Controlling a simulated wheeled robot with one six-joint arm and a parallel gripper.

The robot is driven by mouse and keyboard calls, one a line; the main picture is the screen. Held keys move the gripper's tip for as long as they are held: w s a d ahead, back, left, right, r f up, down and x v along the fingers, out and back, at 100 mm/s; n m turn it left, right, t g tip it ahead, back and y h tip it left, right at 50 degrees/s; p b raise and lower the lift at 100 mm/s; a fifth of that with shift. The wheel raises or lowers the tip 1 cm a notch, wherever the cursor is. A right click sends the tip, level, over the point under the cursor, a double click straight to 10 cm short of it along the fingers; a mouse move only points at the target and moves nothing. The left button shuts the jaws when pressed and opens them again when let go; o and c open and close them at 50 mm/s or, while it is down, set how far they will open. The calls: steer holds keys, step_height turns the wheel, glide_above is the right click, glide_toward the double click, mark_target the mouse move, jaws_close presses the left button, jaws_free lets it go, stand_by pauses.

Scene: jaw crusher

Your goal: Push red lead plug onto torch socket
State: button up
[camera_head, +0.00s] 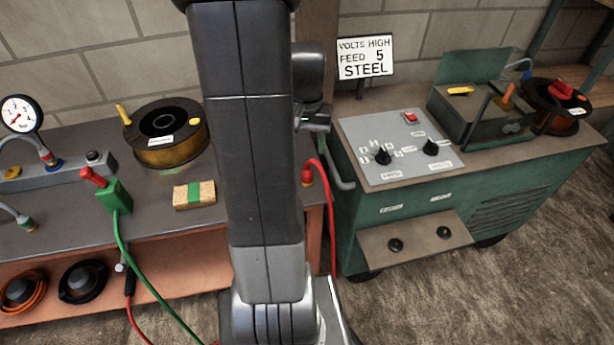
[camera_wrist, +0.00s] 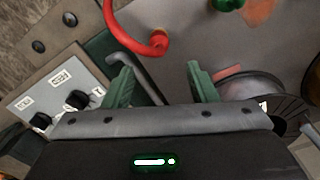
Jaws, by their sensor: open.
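The red lead lies at the right end of the grey bench in the head view; its plug (camera_head: 307,178) sits on the bench top and the red cable arcs up and over the edge. The plug also shows in the wrist view (camera_wrist: 160,41), beyond the gap between my fingers. My gripper (camera_wrist: 160,72) is open and empty, its green fingers apart from the plug. Two dark round sockets, a left one (camera_head: 395,245) and a right one (camera_head: 444,232), are on the welder's sloped front panel. I cannot read which is the torch socket. My arm hides part of the bench.
The green welder (camera_head: 410,210) stands right of the bench (camera_head: 60,150), with a bent handle (camera_head: 338,166) between them. A green clamp (camera_head: 114,196), wooden block (camera_head: 194,195) and wire spool (camera_head: 165,150) occupy the bench. Floor is clear before the welder.

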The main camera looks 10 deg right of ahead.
mark_target(307, 169)
step_height(307, 169, down, 6)
steer(key=shift+r, duration=0.15)
steer(key=shift+f, duration=2.6)
steer(key=shift+c, duration=0.2)
steer(key=c, duration=0.9)
